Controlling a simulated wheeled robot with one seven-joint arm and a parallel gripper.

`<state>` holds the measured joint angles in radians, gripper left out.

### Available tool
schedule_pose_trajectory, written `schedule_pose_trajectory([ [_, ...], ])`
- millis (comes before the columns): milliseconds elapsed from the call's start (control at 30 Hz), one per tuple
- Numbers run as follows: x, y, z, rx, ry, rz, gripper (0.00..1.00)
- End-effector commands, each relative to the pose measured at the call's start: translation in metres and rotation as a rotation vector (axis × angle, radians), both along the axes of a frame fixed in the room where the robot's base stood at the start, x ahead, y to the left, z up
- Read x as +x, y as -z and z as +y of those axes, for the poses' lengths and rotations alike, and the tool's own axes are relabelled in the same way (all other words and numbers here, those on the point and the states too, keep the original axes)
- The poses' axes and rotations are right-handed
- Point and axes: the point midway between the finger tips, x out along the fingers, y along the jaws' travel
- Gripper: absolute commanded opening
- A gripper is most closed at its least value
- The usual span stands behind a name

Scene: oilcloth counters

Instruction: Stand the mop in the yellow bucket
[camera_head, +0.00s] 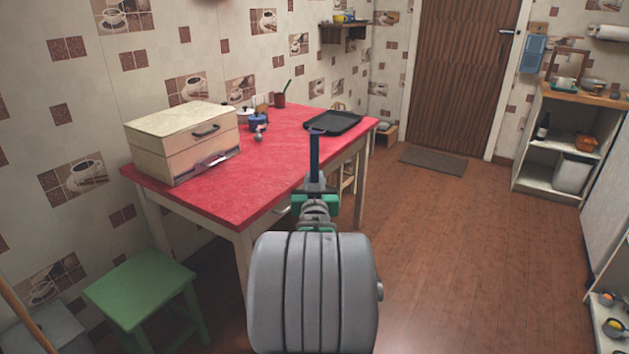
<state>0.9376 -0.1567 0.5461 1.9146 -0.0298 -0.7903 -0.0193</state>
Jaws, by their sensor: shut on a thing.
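My gripper (316,186) is in the middle of the head view, in front of the red table's right part. It is shut on a dark blue bar (315,155) that points up and away from me and ends in a rounded top. I cannot tell whether this bar is the mop's handle. Green parts show beside the gripper, and my grey arm hides what is below. A thin wooden stick (16,313) slants at the lower left edge, its ends out of view. No yellow bucket is visible.
The red table (270,180) bears a wooden box (180,145), a black tray (333,122) and small crockery. A green stool (140,286) stands in front of it. Shelves (570,140) line the right side. The wooden floor between is clear up to the doormat (433,160).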

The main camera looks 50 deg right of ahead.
Motion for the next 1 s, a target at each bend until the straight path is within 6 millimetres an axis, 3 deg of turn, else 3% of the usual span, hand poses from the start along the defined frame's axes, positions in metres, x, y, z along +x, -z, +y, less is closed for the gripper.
schedule_pose_trajectory([
  [33,0.000,0.012,0.000,-0.004,0.000,-0.003,0.00],
  [433,0.000,0.063,0.000,-0.004,0.000,-0.003,0.00],
  [867,0.000,0.070,0.000,-0.004,0.000,-0.003,0.00],
  [900,0.000,0.070,0.000,-0.004,0.000,-0.003,0.25],
  [1000,0.000,0.070,0.000,-0.003,0.000,-0.002,0.33],
])
